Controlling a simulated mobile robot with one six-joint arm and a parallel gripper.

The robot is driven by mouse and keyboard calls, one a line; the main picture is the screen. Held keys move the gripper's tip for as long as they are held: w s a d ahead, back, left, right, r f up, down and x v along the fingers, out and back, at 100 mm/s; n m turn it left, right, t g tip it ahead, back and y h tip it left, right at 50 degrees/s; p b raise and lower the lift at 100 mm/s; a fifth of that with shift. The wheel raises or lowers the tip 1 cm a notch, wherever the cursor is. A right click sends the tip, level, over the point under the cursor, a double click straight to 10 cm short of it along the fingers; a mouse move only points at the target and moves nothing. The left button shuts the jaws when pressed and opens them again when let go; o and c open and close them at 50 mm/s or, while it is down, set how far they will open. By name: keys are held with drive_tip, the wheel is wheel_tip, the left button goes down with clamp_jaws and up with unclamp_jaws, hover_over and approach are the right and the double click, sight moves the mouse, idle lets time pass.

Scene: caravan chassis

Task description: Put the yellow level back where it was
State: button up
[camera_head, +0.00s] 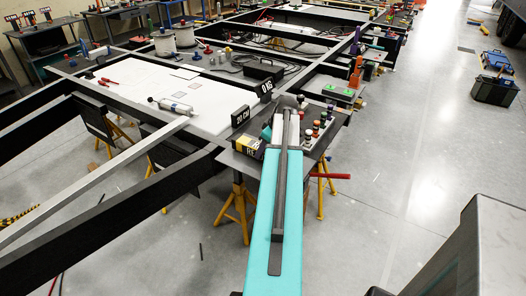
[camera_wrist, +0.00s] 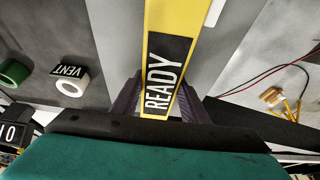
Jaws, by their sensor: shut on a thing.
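The yellow level (camera_wrist: 172,22) is a long yellow bar with a black label reading READY in the wrist view. My gripper (camera_wrist: 158,98) has its purple fingers on both sides of the bar's near end and is shut on it. In the head view, part of the level (camera_head: 246,148) shows its yellow and black end with the letters RE, left of my teal arm, at the front corner of the dark tabletop. My arm hides the rest. I cannot tell whether the level touches the surface beneath it.
A block marked 20 Cal (camera_head: 240,116) and several small coloured-top items (camera_head: 318,125) stand close by on the tabletop. Black chassis beams (camera_head: 110,215) run on the left.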

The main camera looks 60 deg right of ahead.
drive_tip(key=shift+f, duration=0.4)
drive_tip(key=shift+f, duration=0.2)
drive_tip(key=o, duration=1.4)
drive_tip(key=shift+r, duration=0.1)
drive_tip(key=shift+b+v, duration=0.7)
drive_tip(key=shift+v, duration=5.4)
drive_tip(key=shift+w+r, duration=0.1)
drive_tip(key=shift+r, duration=0.05)
